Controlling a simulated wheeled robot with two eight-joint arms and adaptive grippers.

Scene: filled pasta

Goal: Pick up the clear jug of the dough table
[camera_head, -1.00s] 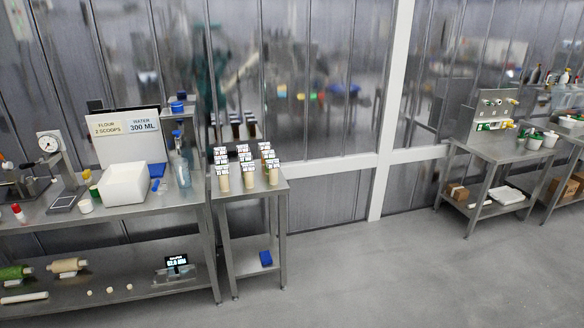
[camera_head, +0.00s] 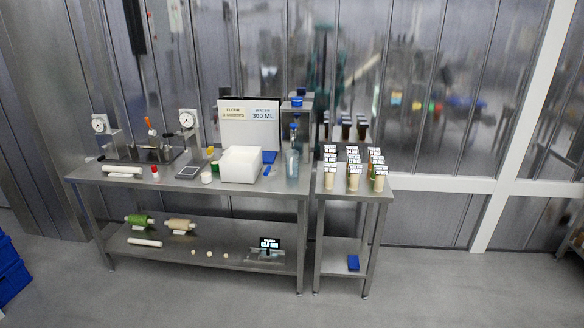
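The dough table (camera_head: 130,174) is the long steel table left of centre in the head view. A clear, bluish jug-like vessel (camera_head: 293,166) stands upright near its right end, under a blue-capped fixture (camera_head: 297,103); the two overlap, so I cannot tell exactly where the jug ends. A sign (camera_head: 249,113) reading flour 2 scoops and water 300 ml stands behind a white box (camera_head: 240,164), left of the jug. Neither of my grippers is in view.
A small side table (camera_head: 341,192) with several labelled cups (camera_head: 353,180) adjoins on the right. Two dial devices stand at the back left of the dough table. Blue crates (camera_head: 10,270) stand at the far left. The grey floor (camera_head: 200,300) in front is clear.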

